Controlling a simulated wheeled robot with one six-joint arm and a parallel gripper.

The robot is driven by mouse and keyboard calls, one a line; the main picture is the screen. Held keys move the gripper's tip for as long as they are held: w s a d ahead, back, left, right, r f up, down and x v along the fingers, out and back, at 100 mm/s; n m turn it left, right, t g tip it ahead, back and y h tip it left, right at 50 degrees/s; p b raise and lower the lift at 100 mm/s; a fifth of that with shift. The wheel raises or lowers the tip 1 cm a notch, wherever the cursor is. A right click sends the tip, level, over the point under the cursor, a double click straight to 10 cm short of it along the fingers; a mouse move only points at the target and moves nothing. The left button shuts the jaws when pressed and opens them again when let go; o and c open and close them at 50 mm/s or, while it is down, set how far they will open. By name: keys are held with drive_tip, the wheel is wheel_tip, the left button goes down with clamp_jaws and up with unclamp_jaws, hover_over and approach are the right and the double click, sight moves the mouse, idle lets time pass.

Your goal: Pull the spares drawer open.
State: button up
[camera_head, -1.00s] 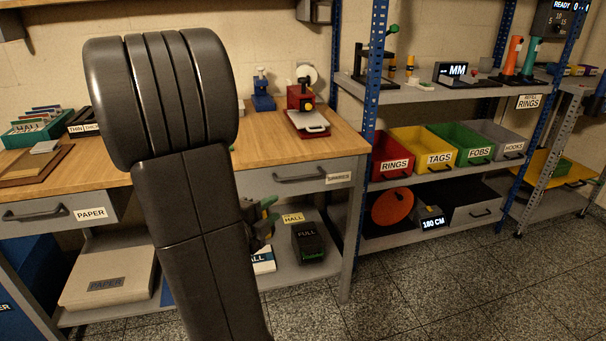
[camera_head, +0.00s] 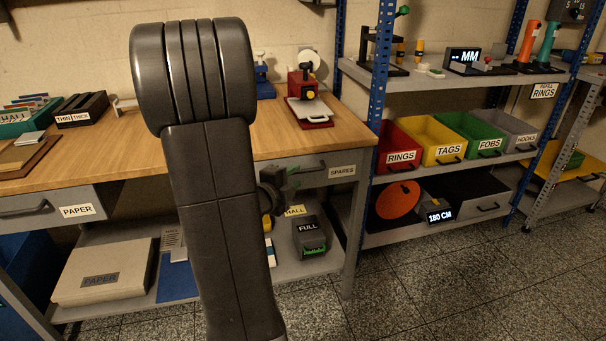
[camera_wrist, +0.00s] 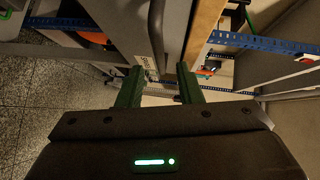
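The spares drawer (camera_head: 316,180) is a grey front under the wooden bench top, with a white SPARES label (camera_head: 342,171) at its right end. It looks shut. Its dark bar handle (camera_head: 312,169) is partly hidden by my gripper (camera_head: 289,179), which is in front of the drawer's left part. In the wrist view, my gripper (camera_wrist: 160,70) has its two green fingers apart with nothing held. The handle (camera_wrist: 156,30) runs down toward the gap between the fingertips. I cannot tell whether the fingers touch it.
My arm hides the middle of the bench. The paper drawer (camera_head: 30,207) is at the left. The lower shelf holds a paper box (camera_head: 105,270) and a black FULL box (camera_head: 310,237). A blue shelf post (camera_head: 377,85) stands just right of the spares drawer. The floor in front is clear.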

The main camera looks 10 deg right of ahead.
sight(302, 172)
drive_tip(key=x, duration=0.5)
drive_tip(key=shift+w+d+b, duration=0.1)
drive_tip(key=shift+b, duration=0.2)
clamp_jaws()
